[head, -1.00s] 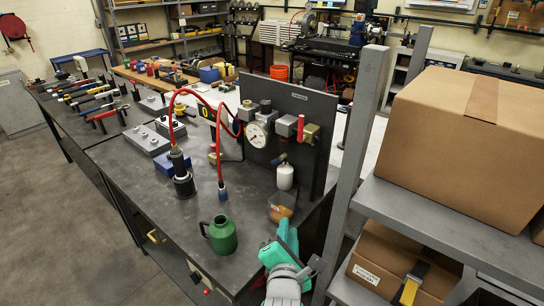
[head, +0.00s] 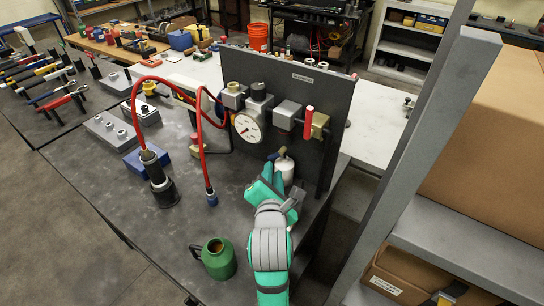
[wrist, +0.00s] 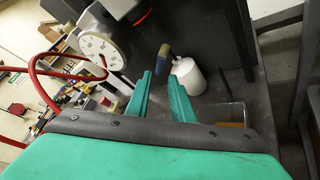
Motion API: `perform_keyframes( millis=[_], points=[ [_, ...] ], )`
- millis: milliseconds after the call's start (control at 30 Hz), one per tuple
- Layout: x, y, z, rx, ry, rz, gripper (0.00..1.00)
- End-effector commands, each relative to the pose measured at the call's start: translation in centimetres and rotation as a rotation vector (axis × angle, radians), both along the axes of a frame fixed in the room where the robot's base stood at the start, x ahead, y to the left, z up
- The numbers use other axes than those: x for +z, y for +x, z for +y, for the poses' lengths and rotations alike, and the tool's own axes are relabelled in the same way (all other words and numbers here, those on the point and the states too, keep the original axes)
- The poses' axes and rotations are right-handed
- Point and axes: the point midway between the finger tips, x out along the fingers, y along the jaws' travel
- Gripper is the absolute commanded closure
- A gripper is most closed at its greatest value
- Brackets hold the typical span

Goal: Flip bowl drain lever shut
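The drain lever, with a blue grip and a tan end, shows in the wrist view (wrist: 163,54) just beyond my fingertips. In the head view the lever (head: 277,154) sits at the foot of the black panel, above the white bowl (head: 284,170). The white bowl (wrist: 188,77) is right of the lever in the wrist view, partly behind my right finger. My gripper (wrist: 160,76) has green fingers spread apart with nothing between them. In the head view my gripper (head: 270,180) is in front of the bowl and partly hides it. I see no contact with the lever.
A pressure gauge (head: 248,126) and valves are mounted on the black panel (head: 325,95). A red hose (head: 201,150) loops left of my gripper. A green jug (head: 218,259) stands on the bench in front. A clear container (wrist: 228,113) is beside my right finger.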

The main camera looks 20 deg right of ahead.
Motion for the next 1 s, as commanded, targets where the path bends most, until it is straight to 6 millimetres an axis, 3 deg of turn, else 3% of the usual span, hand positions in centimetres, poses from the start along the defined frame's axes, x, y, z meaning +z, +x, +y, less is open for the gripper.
perform_keyframes(
  millis=[400, 867, 1000],
  points=[
    [-1.9, 6.2, -2.3, 0.000, -0.001, 0.001, 0.79],
    [-2.3, 7.4, -2.7, 0.000, 0.000, 0.000, 0.79],
    [-2.2, 7.4, -2.7, 0.000, 0.000, 0.000, 1.00]
  ],
)
